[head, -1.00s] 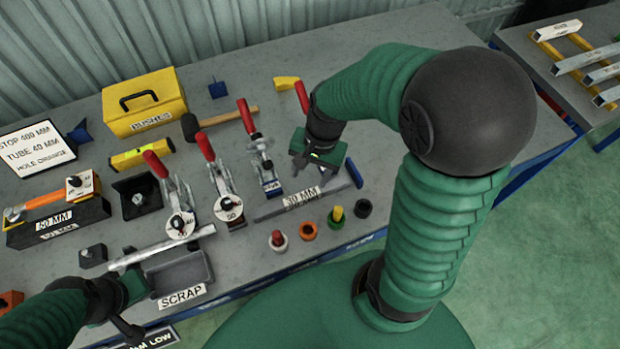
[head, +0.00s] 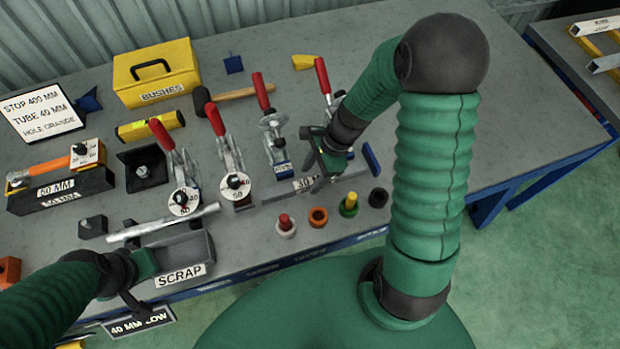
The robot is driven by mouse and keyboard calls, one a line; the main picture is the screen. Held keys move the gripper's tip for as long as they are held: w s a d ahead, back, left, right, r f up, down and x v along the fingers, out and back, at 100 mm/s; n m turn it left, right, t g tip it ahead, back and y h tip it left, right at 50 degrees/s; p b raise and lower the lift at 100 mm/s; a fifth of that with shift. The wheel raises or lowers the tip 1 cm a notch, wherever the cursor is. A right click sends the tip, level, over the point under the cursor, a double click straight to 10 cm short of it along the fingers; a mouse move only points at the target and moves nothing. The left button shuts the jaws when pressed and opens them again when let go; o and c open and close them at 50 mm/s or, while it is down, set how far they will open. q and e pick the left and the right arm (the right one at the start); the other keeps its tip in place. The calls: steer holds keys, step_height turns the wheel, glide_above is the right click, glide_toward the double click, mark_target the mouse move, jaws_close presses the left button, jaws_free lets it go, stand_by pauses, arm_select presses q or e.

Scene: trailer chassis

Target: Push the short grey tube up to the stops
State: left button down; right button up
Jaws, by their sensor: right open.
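A light grey tube (head: 150,229) lies slantwise just behind the scrap tray. Its right end is near the front of the toggle clamps with round dials (head: 184,200) (head: 236,185). I cannot tell for sure that it is the short tube, nor which parts are the stops. My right gripper (head: 322,172) is open over the bar labelled 30 MM (head: 285,190), beside a third red-handled clamp (head: 276,145); no tube shows in it. My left gripper (head: 143,268) is low at the scrap tray's left end, its fingers largely hidden.
The grey SCRAP tray (head: 205,255) stands at the front edge. Several coloured bushes (head: 318,217) stand in front of the 30 MM bar. A yellow BUSHES box (head: 155,75), a hammer (head: 245,93) and a sign (head: 40,110) are farther back. The bench's right part is clear.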

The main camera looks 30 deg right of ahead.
arm_select(q)
steer(key=shift+d+f, duration=0.1)
steer(key=shift+f, duration=0.05)
arm_select(e)
steer(key=shift+x, duration=0.75)
arm_select(q)
steer(key=shift+a, duration=0.2)
arm_select(e)
steer(key=shift+a, duration=0.1)
jaws_close()
arm_select(q)
steer(key=shift+r, duration=0.2)
stand_by(0.4)
steer(key=shift+r+p, duration=0.15)
steer(key=shift+p, duration=0.2)
arm_select(e)
steer(key=shift+s+d, duration=0.2)
steer(key=shift+d, duration=0.8)
arm_select(q)
steer(key=shift+a+r+p, duration=0.15)
steer(key=shift+r+p, duration=0.35)
arm_select(e)
steer(key=shift+w+d, duration=0.2)
steer(key=shift+w, duration=0.45)
steer(key=shift+w+d, duration=0.2)
steer(key=shift+w, duration=0.45)
